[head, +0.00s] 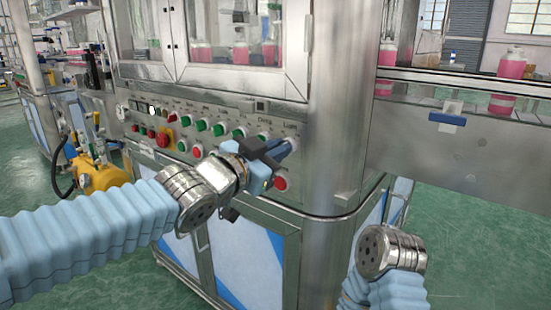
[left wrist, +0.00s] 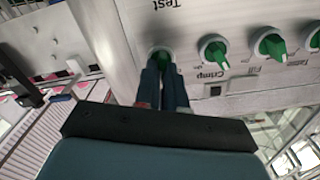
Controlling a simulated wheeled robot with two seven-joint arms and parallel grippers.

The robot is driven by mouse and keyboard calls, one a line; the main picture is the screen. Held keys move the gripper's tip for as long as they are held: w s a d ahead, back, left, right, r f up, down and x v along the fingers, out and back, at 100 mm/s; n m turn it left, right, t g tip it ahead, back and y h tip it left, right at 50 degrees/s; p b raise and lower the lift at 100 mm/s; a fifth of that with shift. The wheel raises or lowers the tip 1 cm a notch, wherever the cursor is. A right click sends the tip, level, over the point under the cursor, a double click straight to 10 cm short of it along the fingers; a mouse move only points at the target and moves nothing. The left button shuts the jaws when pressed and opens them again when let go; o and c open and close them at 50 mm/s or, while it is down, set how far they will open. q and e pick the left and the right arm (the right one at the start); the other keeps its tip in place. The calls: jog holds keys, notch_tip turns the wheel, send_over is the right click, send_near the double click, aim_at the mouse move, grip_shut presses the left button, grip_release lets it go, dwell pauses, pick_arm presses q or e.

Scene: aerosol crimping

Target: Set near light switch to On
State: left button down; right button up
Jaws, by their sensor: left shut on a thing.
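The control panel (head: 215,138) on the machine front carries rows of green knobs, buttons and small labels. My left gripper (head: 290,145) is at the right end of the upper knob row. In the left wrist view its fingers (left wrist: 162,72) are shut on a green knob (left wrist: 160,56), mostly hidden between them.
A red button (head: 280,183) is just below my left gripper. A red emergency stop (head: 163,139) is farther left on the panel. A steel corner post (head: 335,90) and conveyor side (head: 455,150) stand to the right. Green floor (head: 470,240) is clear there.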

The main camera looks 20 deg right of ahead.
pick_arm(q)
jog(key=shift+m+b, duration=0.35)
jog(key=shift+m, duration=0.45)
jog(key=c, duration=1.2)
grip_release()
jog(key=p+v, duration=0.3)
jog(key=v, duration=1)
jog(key=shift+s+a+p, duration=0.25)
jog(key=shift+s+p, duration=0.05)
jog(key=shift+p, duration=0.1)
